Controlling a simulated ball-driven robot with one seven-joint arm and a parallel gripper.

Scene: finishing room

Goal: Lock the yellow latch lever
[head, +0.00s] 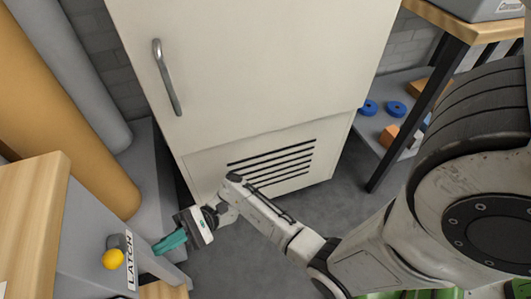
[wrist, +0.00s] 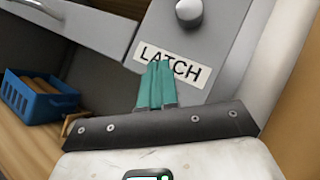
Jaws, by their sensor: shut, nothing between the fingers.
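The yellow latch lever (head: 113,259) shows in the head view at the lower left, its yellow end beside a grey round mount on a grey panel. A white LATCH label (head: 130,262) is on the panel to its right. My gripper (head: 160,247), with teal fingers, is shut and empty, to the right of the label and apart from the lever. In the wrist view my gripper (wrist: 156,72) overlaps the lower edge of the LATCH label (wrist: 196,75); whether it touches the panel I cannot tell. A grey round knob (wrist: 188,12) is above the label; no yellow shows there.
A pale cabinet (head: 250,70) with a vertical handle (head: 166,78) stands ahead. Large grey and orange rolls (head: 72,110) lean at the left. A wooden-topped rack (head: 440,18) stands at the right. A blue basket (wrist: 38,102) sits on a wooden surface in the wrist view.

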